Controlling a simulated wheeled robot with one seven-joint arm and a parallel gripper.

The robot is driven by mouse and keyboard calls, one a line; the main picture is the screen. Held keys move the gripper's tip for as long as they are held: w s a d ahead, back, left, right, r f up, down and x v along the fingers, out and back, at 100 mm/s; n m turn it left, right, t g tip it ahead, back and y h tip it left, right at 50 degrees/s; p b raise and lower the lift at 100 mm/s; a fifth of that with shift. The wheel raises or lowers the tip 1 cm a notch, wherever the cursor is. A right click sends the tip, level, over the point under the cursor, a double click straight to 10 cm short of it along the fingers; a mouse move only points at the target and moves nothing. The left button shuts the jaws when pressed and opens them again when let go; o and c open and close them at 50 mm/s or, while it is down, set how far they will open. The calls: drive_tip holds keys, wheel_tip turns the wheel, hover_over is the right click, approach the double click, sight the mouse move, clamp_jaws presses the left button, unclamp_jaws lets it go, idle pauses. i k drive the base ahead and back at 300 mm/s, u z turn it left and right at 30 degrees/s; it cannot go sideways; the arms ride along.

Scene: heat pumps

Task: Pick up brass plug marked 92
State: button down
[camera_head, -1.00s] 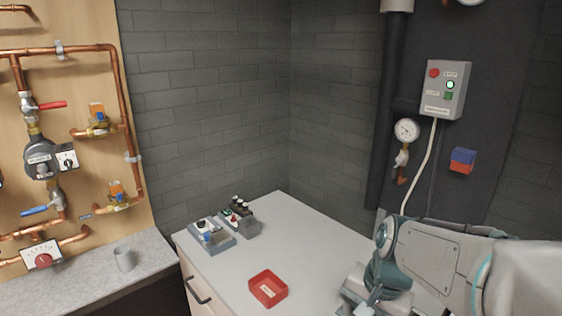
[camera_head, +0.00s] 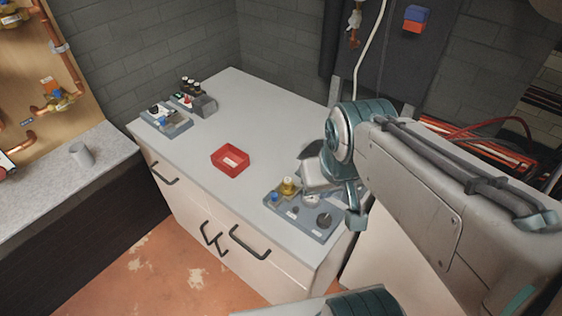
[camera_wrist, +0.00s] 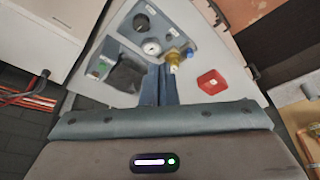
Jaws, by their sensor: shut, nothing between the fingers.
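A brass plug (camera_head: 288,186) stands on a blue-grey tray (camera_head: 275,207) near the front right of the worktop. Its marking is too small to read. In the wrist view the brass plug (camera_wrist: 174,60) shows just right of my fingertips, on the same tray (camera_wrist: 190,22). My gripper (camera_wrist: 160,70) is shut and empty, its two fingers side by side. It hangs over the tray area, apart from the plug as far as I can tell. In the head view my arm reaches in from the right and the fingertips are hard to make out.
The tray also holds a blue piece (camera_head: 274,197), a white gauge (camera_wrist: 152,47) and a black knob (camera_head: 324,220). A red bin (camera_head: 230,160) stands left of it. Another tray with small parts (camera_head: 166,119) sits at the far left. The worktop behind the red bin is clear.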

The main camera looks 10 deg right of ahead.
sight(287, 188)
drive_tip(key=k, duration=0.5)
drive_tip(key=z, duration=3.7)
drive_tip(key=k, duration=1.25)
drive_tip(key=u, duration=1.95)
drive_tip(key=i, duration=0.5)
